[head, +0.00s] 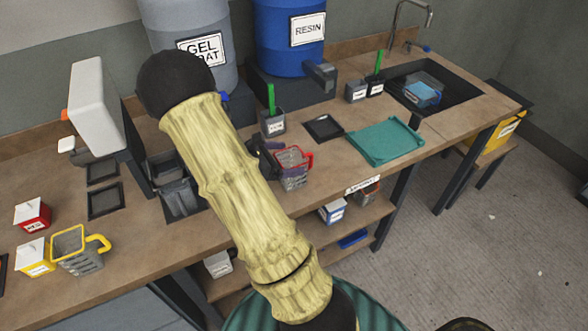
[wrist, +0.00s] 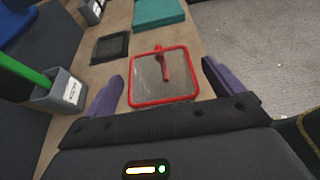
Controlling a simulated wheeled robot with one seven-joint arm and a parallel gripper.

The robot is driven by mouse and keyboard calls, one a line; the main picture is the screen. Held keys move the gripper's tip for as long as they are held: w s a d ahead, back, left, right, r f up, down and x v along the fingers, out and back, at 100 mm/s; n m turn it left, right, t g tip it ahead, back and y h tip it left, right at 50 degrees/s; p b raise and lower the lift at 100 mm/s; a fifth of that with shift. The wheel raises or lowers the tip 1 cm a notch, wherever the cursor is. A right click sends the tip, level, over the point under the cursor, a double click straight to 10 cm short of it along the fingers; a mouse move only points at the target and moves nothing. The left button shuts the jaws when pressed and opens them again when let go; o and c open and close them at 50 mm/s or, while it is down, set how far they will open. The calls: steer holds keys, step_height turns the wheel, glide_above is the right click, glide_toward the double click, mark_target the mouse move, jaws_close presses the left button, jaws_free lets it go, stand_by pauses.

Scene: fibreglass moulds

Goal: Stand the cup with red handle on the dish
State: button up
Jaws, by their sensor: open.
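In the wrist view the cup (wrist: 150,82) lies between the two purple fingers of my gripper (wrist: 162,72), which are spread apart with visible room on each side. Its red handle points away from my palm. A black square shallow dish (head: 323,128) lies empty on the bench behind the cup. The dish also shows in the wrist view (wrist: 112,47). My arm hides part of the bench left of the cup.
A grey holder with a green stick (head: 273,124) stands left of the dish. Resin (head: 290,38) and gel coat (head: 190,45) drums stand behind. A yellow-handled cup (head: 78,252) stands at left. The bench's front edge is close to the red cup.

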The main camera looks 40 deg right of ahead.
mark_target(301, 157)
steer(key=shift+x, duration=1.5)
steer(key=shift+r, duration=0.1)
steer(key=c, duration=1.4)
step_height(301, 157, up, 10)
steer(key=shift+c, duration=0.2)
